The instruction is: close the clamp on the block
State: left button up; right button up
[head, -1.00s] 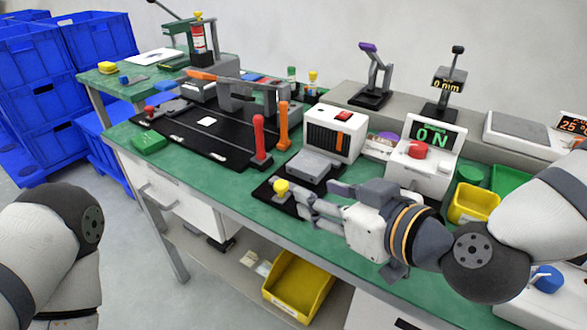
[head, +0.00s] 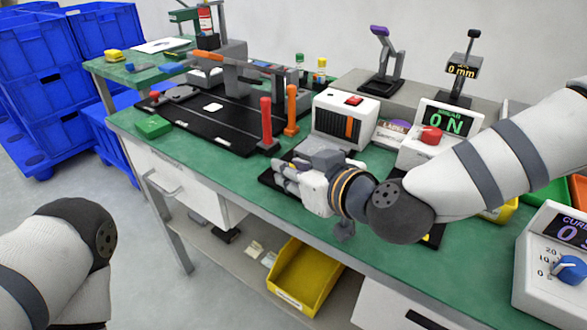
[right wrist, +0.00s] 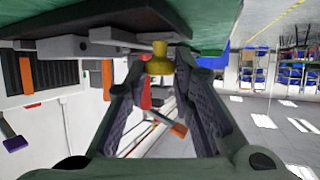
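The clamp, a dark base (head: 267,180) with a yellow knob, is on the green bench, mostly hidden behind my right gripper in the head view. The yellow knob (right wrist: 160,60) shows in the right wrist view, between the fingertips. The grey block (head: 312,147) is partly visible behind my gripper in the head view. My right gripper (head: 284,176) is low over the bench's front part. Its fingers are apart on either side of the knob, with no clear grip on it. My left gripper is out of view; only part of my left arm shows.
Upright red (head: 266,122) and orange (head: 291,108) handles stand to the left. A unit with a red button (head: 431,134) is to the right. A yellow bin (head: 305,278) sits below.

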grip_shut()
jog(key=w+d, duration=0.2)
jog(key=w, duration=0.1)
jog(key=shift+w+d, duration=0.1)
jog(key=shift+d, duration=0.05)
jog(key=o, duration=0.6)
grip_release()
jog(key=shift+o, duration=1.3)
jog(key=shift+w+d, duration=0.1)
jog(key=shift+w, duration=0.05)
